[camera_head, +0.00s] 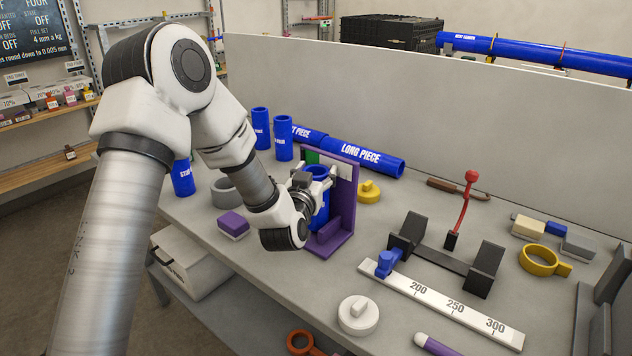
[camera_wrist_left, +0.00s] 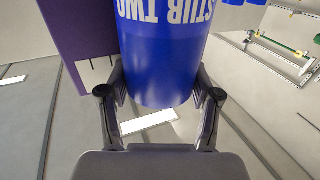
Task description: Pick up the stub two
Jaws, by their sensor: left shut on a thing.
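Stub two, a short blue pipe with white lettering, shows in the head view (camera_head: 320,205) upright at the purple bracket (camera_head: 341,205). Its label reads "STUB TWO" upside down in the left wrist view (camera_wrist_left: 165,60). My left gripper (camera_head: 308,183) is shut on the stub, with a dark finger on each side of it in the left wrist view (camera_wrist_left: 162,88). The purple bracket also shows beside the stub in the left wrist view (camera_wrist_left: 78,28). I cannot tell whether the stub touches the bracket or its base. My right gripper is not in view.
Other blue stubs (camera_head: 283,138) stand at the back left, near the long piece (camera_head: 362,157). A yellow part (camera_head: 369,191) lies behind the bracket.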

